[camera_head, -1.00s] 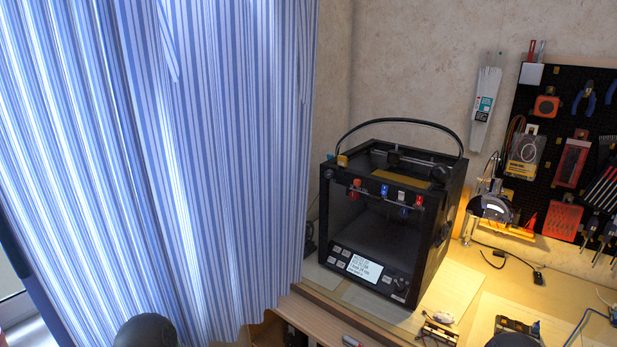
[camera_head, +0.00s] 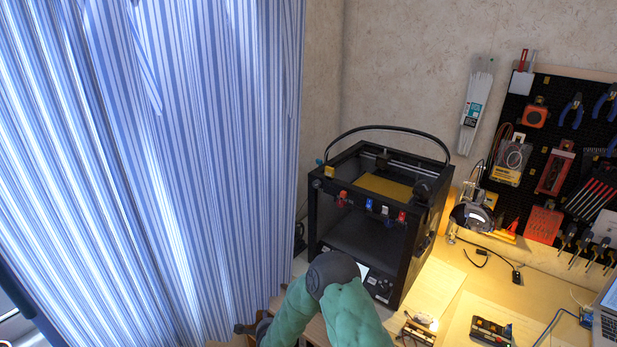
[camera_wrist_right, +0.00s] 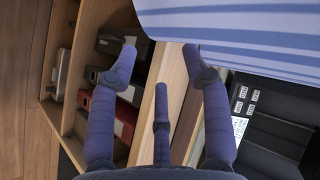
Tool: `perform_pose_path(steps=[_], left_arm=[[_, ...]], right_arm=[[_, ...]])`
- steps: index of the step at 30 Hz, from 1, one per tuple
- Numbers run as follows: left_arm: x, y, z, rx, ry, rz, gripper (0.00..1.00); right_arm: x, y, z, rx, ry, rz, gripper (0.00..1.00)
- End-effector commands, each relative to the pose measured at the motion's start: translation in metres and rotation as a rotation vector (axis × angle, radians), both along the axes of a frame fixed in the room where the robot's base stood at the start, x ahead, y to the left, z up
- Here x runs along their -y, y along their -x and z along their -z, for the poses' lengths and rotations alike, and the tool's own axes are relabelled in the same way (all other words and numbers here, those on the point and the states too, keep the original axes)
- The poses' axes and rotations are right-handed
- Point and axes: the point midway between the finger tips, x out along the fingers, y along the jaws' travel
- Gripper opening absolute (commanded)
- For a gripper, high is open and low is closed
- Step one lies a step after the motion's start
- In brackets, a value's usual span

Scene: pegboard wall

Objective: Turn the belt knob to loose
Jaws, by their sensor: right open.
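The black 3D printer (camera_head: 424,235) stands on the bench in the head view. A small round grey knob (camera_head: 317,184) shows at its upper left front corner; I cannot tell whether it is the belt knob or read any mark on it. My green arm covers the lower left of the printer's front, with most of the screen. In the right wrist view my right gripper (camera_wrist_right: 160,60) is open and empty, its fingers spread. The printer's dark panel with pale buttons (camera_wrist_right: 246,100) lies to the right of the fingers, apart from them. My left gripper is not in view.
A blue striped curtain (camera_head: 190,150) hangs left of the printer and also fills the top of the wrist view (camera_wrist_right: 240,25). A wooden shelf with binders (camera_wrist_right: 122,120) is below the gripper. A lamp, small electronics (camera_head: 491,331) and a tool pegboard (camera_head: 535,110) are on the right.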

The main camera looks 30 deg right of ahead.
Motion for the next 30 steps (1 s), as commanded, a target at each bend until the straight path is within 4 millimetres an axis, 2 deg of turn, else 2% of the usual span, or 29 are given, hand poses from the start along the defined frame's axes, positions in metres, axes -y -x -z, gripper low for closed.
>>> perform_pose_path(steps=[1,2,3,5,6,9,12,15,18,21,26,30], left_arm=[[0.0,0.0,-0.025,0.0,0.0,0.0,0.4],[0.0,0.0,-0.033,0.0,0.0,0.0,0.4],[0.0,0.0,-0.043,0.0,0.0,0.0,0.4],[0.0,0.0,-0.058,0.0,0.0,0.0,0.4],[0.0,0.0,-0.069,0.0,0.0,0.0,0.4],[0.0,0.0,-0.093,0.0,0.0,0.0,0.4],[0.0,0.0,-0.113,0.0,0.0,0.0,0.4],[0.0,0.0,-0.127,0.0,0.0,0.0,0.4],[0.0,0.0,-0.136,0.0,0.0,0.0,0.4],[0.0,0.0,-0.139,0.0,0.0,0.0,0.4],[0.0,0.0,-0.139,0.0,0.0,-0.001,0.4],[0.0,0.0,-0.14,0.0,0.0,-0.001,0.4]], right_arm=[[0.013,-0.023,-0.049,0.106,-0.034,0.114,0.49],[0.022,-0.034,-0.071,0.171,-0.06,0.188,0.49],[0.034,-0.047,-0.101,0.26,-0.095,0.283,0.49],[0.051,-0.063,-0.146,0.398,-0.154,0.419,0.49],[0.062,-0.07,-0.177,0.492,-0.195,0.507,0.49],[0.085,-0.081,-0.249,0.728,-0.301,0.702,0.49],[0.103,-0.081,-0.309,0.94,-0.398,0.86,0.49],[0.115,-0.075,-0.352,1.109,-0.474,0.975,0.49],[0.121,-0.07,-0.379,1.226,-0.527,1.046,0.49],[0.124,-0.066,-0.391,1.288,-0.554,1.083,0.49],[0.135,-0.068,-0.393,1.311,-0.563,1.098,0.49],[0.154,-0.076,-0.393,1.31,-0.562,1.098,0.49]])
